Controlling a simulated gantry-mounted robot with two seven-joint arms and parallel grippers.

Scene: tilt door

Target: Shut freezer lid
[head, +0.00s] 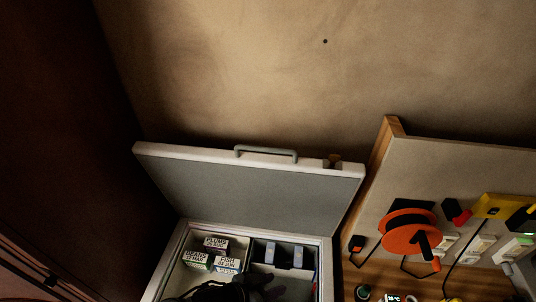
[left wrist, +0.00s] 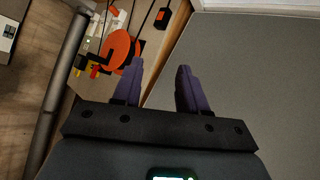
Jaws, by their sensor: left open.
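The freezer lid (head: 250,190) stands open, tilted up at the back of the freezer, with its grey inner face toward me and a grey handle (head: 266,153) on its upper edge. The freezer body (head: 172,262) is open below it, with its near part cut off by the frame. My left gripper (head: 262,284) is a dark shape over the freezer opening at the bottom of the head view. In the left wrist view its two purple fingers (left wrist: 159,72) are apart and empty, with the lid's grey face (left wrist: 255,75) to their right. My right gripper is not in view.
Several labelled boxes (head: 215,243) and a dark divided bin (head: 284,254) are inside the freezer. On the right, a board and wooden counter (head: 372,276) hold an orange cable reel (head: 408,232), cables and outlets. A dark wall (head: 60,130) is at left.

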